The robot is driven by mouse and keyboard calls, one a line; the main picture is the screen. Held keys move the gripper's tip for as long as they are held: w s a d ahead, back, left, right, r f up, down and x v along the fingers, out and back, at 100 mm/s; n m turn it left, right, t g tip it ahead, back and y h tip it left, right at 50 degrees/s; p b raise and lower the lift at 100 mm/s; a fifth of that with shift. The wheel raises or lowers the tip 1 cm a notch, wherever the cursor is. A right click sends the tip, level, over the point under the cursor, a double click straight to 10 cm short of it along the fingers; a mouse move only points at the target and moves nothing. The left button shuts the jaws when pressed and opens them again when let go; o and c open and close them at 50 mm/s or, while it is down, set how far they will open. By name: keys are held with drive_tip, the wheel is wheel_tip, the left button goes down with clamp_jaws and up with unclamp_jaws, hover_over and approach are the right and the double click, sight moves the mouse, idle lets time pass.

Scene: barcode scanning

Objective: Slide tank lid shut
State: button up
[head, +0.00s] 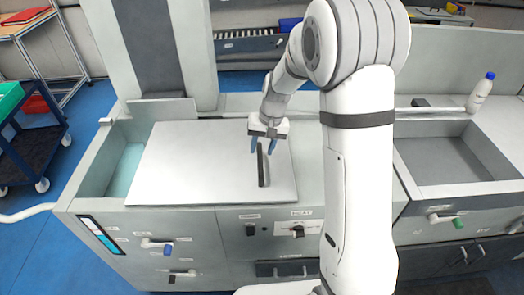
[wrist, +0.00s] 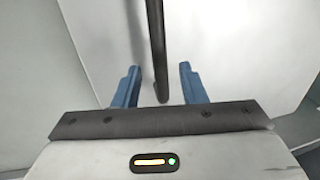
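The tank lid (head: 195,165) is a flat white panel lying over the tank (head: 98,160). The tank's left end is uncovered and shows pale teal inside. A dark bar handle (head: 263,168) stands on the lid towards its right side. My gripper (head: 268,147) is over the far end of the handle with its blue fingers apart. In the wrist view, the handle (wrist: 157,45) runs down between the two fingers of the gripper (wrist: 158,80), with a gap on each side. The lid (wrist: 225,40) fills much of that view.
An empty grey basin (head: 450,160) is set in the counter on the right, with a white blue-capped bottle (head: 480,93) behind it. Valves and knobs (head: 297,231) line the front panel. A dark blue cart (head: 40,155) stands at the left.

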drive_tip(key=shift+a+f, duration=0.2)
drive_tip(key=shift+f, duration=0.6)
drive_tip(key=shift+c, duration=0.5)
clamp_jaws()
drive_tip(key=shift+d, duration=0.2)
drive_tip(key=shift+a, duration=0.2)
